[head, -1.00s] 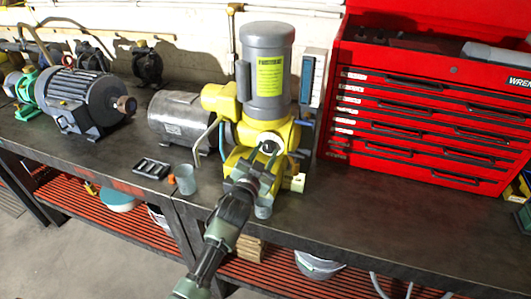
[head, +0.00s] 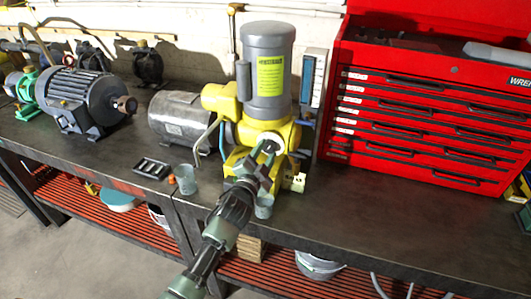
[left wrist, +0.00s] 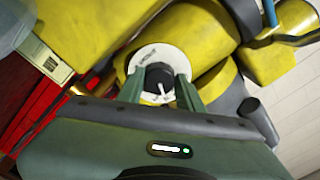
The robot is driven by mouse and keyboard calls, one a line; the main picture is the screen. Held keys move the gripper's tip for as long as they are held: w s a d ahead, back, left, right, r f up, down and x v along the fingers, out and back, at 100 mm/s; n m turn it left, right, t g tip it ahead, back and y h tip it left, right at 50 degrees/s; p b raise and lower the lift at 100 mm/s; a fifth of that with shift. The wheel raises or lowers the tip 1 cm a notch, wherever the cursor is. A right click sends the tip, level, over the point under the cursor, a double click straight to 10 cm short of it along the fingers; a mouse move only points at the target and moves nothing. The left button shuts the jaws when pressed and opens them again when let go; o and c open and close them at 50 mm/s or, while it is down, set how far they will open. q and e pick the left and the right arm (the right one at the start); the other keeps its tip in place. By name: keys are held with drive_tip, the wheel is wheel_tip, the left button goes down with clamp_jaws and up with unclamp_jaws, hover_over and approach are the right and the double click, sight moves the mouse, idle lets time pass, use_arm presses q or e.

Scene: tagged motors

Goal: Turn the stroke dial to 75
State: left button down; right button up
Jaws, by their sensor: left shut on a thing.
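The stroke dial is a dark round knob (left wrist: 158,77) on a white marked plate (left wrist: 148,57), on the front of the yellow pump (head: 250,98) with its grey motor on top. The plate's markings are too small to read. A small white pointer shows at the knob in the left wrist view. My left gripper (left wrist: 161,90) is shut on the knob, one green finger on each side. In the head view my left gripper (head: 266,158) reaches the pump's front from below and hides most of the dial. My right gripper is not in view.
A red tool chest (head: 420,125) stands right of the pump. A grey cup (head: 186,180) and a small black tray (head: 153,168) sit on the bench to its left. A grey motor (head: 90,100) stands further left. The bench front right is clear.

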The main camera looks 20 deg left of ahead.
use_arm(q)
drive_tip(key=c, duration=0.9)
unclamp_jaws()
drive_tip(key=shift+s, duration=0.1)
drive_tip(key=s+b, duration=0.1)
drive_tip(key=s, duration=0.6)
drive_tip(key=shift+s+a+b, duration=0.1)
drive_tip(key=shift+s+b, duration=0.25)
drive_tip(key=shift+b, duration=0.05)
